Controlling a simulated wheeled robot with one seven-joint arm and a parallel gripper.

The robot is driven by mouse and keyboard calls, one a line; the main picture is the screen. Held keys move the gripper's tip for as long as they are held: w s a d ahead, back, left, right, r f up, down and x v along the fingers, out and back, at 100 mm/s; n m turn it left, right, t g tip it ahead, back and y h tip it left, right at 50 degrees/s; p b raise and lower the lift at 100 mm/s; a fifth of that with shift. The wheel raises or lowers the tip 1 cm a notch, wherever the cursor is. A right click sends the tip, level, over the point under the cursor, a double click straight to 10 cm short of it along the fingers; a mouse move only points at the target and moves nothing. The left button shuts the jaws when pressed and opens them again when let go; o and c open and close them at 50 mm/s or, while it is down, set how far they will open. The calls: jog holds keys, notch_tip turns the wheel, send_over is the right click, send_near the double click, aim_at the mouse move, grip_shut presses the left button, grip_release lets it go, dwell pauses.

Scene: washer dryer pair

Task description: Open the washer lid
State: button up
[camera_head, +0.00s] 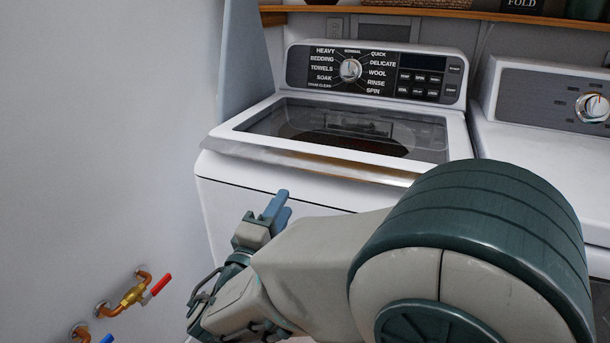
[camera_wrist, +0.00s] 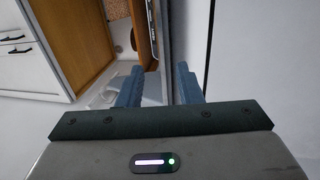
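The white washer (camera_head: 270,180) stands left of centre in the head view, with a dial and labels such as HEAVY, TOWELS and RINSE on its black panel. Its lid (camera_head: 255,152) has a dark glass window and a shiny metallic front edge, and lies shut. My gripper (camera_head: 277,208) is in front of the washer, below the lid's front edge and apart from it in the picture. Its blue fingers point upward. In the wrist view my gripper (camera_wrist: 160,86) shows two fingers with a gap between them and nothing held.
A dryer (camera_head: 545,150) stands close on the washer's right. A plain wall (camera_head: 110,130) is on the left, with a copper valve with a red handle (camera_head: 140,290) low down. A wooden shelf (camera_head: 440,13) runs above. A wooden cabinet (camera_wrist: 75,40) shows in the wrist view.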

aim_at(305, 168)
jog(key=x, duration=1.2)
grip_shut()
